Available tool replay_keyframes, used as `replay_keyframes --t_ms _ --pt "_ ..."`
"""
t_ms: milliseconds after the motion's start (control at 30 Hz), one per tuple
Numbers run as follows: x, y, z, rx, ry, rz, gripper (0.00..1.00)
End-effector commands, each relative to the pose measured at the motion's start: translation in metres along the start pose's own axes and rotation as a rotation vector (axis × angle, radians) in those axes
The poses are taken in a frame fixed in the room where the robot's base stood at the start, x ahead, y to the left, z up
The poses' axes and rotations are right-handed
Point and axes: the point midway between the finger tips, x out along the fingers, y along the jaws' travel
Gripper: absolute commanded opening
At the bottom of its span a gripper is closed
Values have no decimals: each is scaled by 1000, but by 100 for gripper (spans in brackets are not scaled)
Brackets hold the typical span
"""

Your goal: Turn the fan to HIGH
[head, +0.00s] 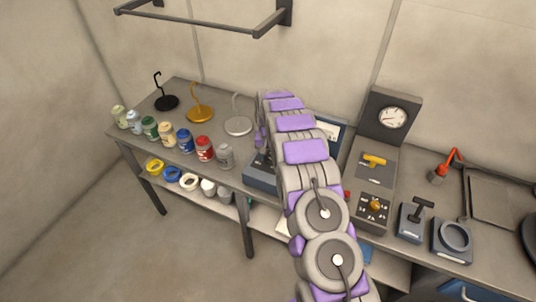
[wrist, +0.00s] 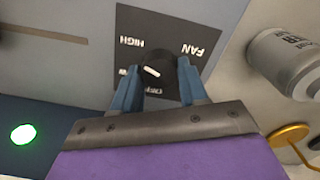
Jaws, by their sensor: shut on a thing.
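In the wrist view, the fan knob (wrist: 160,77) is round and black with a short white pointer line. It sits on a dark label plate (wrist: 140,20) reading FAN and HIGH; the lower labels are partly covered. In this picture the pointer slants, its upper end toward the left, below the HIGH label; its exact setting is unclear. The blue fingers of my gripper (wrist: 160,84) are on both sides of the knob, shut on it. In the head view, my arm hides the knob and gripper; part of the blue-grey housing (head: 261,177) shows beside the arm.
A green light (wrist: 23,134) glows on the housing. A grey can (wrist: 285,62) stands close by on the right. In the head view, several jars, including a red one (head: 204,149), line the bench left of the arm. A dial panel (head: 374,207) stands right.

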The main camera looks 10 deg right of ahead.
Motion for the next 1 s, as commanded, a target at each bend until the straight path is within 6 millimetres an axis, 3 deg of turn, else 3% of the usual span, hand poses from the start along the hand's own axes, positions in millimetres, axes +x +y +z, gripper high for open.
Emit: replay_keyframes --t_ms 400,900,933,1000 --pt "-2 -1 -2 156 6 -1 13" --pt "-2 -1 -2 171 6 -2 13" --pt "-2 -1 -2 171 6 -2 46" --pt "-2 -1 -1 171 5 -2 53"
